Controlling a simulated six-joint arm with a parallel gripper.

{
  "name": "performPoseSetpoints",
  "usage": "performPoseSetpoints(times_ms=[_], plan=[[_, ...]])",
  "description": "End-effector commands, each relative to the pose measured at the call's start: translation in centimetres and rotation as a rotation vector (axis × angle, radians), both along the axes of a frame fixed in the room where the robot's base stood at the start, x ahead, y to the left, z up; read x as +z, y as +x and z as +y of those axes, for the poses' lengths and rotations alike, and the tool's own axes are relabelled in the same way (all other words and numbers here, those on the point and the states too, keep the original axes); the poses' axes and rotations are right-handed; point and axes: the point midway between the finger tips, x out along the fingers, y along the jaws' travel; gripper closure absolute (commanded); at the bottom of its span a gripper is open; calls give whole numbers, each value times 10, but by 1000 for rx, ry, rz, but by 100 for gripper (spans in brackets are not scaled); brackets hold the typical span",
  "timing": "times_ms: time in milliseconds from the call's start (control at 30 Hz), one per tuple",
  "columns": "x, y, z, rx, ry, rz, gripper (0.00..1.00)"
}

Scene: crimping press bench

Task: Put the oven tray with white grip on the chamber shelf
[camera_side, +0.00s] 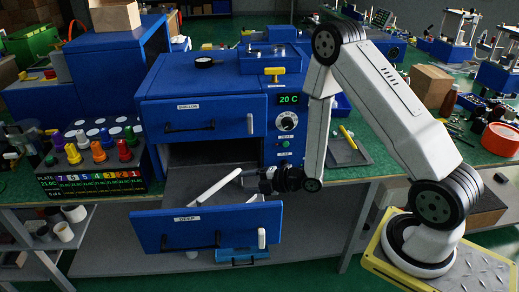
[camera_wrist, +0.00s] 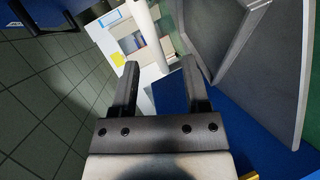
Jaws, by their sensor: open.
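The blue oven (camera_side: 222,92) stands at the bench with its lower front, labelled DEEP (camera_side: 180,228), pulled out and its upper front, labelled SHALLOW (camera_side: 190,117), closed. My gripper (camera_side: 248,179) is open, low in front of the oven and above the pulled-out part. A long white bar (camera_side: 215,186) lies slanted just left of it, apart or touching I cannot tell. A white upright grip (camera_side: 262,238) shows at the right of the DEEP front. Which tray it belongs to is unclear.
A grey tray with a yellow grip (camera_side: 346,140) lies on the bench right of the oven. A rack of coloured-capped bottles (camera_side: 98,150) and a plate display (camera_side: 92,182) stand at left. A red round tin (camera_side: 502,139) is far right. A grey rimmed panel (camera_wrist: 214,35) fills the wrist view's upper right.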

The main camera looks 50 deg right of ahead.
Motion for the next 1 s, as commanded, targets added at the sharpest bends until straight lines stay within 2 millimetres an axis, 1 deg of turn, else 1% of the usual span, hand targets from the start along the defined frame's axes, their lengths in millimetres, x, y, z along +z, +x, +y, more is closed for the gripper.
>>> performPoseSetpoints(times_ms=[33, 100, 233, 367, 467, 567, 767, 1000], plan=[[6, 3, -1, -29, 13, 49, 40], [9, 4, -3, -81, 38, 130, 40], [18, 3, -7, -197, 96, 273, 40], [27, -3, -11, -330, 166, 406, 40], [35, -11, -14, -441, 227, 501, 40], [44, -22, -15, -559, 297, 590, 40], [62, -52, -12, -807, 449, 756, 40], [83, -98, 0, -1112, 646, 937, 40]])
